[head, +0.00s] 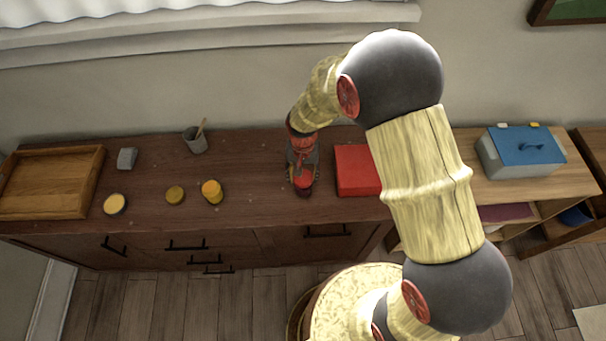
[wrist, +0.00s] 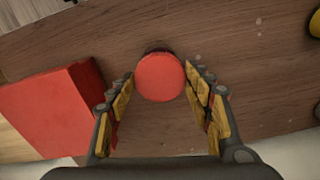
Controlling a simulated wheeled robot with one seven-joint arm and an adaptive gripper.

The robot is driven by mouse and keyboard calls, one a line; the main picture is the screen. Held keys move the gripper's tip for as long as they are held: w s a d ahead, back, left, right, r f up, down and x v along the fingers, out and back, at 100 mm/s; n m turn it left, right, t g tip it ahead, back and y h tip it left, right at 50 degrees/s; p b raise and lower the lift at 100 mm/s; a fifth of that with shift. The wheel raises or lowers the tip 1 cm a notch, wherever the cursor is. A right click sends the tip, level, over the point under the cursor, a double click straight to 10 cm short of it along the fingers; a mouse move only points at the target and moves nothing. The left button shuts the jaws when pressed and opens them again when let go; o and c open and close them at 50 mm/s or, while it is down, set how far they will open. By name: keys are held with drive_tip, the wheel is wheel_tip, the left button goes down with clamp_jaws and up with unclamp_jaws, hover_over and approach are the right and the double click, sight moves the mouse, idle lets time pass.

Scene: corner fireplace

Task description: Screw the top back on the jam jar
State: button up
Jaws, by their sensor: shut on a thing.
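The jam jar (head: 304,193) stands upright on the dark wooden sideboard, and its body shows as a dark red band under a red top (head: 304,181). In the wrist view the round red top (wrist: 159,77) lies between the two fingertips, with a thin dark strip of the jar behind its far edge. My gripper (head: 302,178) points down over the jar and is shut on the red top; its fingers also show in the wrist view (wrist: 159,84). The top sits over the jar's mouth. I cannot tell how far it is threaded.
A red box (head: 356,171) lies close to the right of the jar. To the left are yellow-topped jars or tins (head: 212,191), a grey cup (head: 195,142), a grey block (head: 127,158) and a wooden tray (head: 50,184). A blue-lidded box (head: 522,152) stands far right.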

drive_tip(key=shift+s+f+m, duration=0.15)
drive_tip(key=shift+m, duration=1.35)
drive_tip(key=shift+m, duration=1.5)
drive_tip(key=o, duration=1.3)
drive_tip(key=shift+o, duration=0.9)
drive_tip(key=shift+o, duration=0.8)
drive_tip(key=shift+r, duration=0.2)
